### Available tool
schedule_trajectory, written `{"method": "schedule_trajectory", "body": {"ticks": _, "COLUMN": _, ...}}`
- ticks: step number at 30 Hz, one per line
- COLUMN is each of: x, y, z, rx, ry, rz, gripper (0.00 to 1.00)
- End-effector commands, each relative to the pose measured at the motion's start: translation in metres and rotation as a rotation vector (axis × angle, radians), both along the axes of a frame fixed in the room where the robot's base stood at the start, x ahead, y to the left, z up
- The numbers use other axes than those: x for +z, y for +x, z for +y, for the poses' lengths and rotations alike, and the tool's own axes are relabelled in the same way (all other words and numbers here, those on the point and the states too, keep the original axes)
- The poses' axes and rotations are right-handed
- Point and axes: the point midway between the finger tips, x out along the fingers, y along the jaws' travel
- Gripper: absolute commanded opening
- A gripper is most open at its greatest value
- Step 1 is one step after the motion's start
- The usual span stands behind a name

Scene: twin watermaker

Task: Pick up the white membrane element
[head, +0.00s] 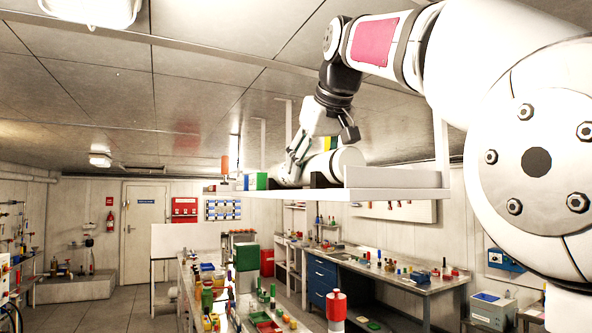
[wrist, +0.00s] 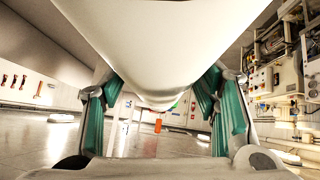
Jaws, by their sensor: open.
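The white membrane element (head: 345,158) is a thick white cylinder lying on its side in dark cradles on a white hanging shelf (head: 390,194). It also fills the upper middle of the wrist view (wrist: 160,45), very close to the camera. My gripper (head: 294,158) is at the element on the shelf and hides part of it. In the wrist view the gripper (wrist: 155,118) is open, with green-padded fingers on the left and right of the element. I cannot tell whether either pad touches it.
Green and blue blocks (head: 256,181) and a red-topped item (head: 225,166) stand at the shelf's left end. Thin hangers hold the shelf below the ceiling. A cluttered bench (head: 215,290) and a counter (head: 400,288) stand below.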

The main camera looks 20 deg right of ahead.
Motion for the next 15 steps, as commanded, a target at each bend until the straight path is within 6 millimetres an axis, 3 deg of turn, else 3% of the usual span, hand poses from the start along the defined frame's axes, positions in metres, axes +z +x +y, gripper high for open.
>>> {"method": "schedule_trajectory", "body": {"ticks": 5, "x": -0.0003, "y": 0.0004, "z": 0.0000, "rx": 0.000, "ry": 0.000, "rz": 0.000, "gripper": 0.53}}
{"method": "schedule_trajectory", "body": {"ticks": 12, "x": 0.0012, "y": 0.0001, "z": 0.0000, "rx": 0.000, "ry": 0.000, "rz": -0.003, "gripper": 0.01}}
{"method": "schedule_trajectory", "body": {"ticks": 15, "x": 0.0013, "y": 0.0000, "z": 0.0000, "rx": 0.000, "ry": 0.000, "rz": -0.003, "gripper": 0.01}}
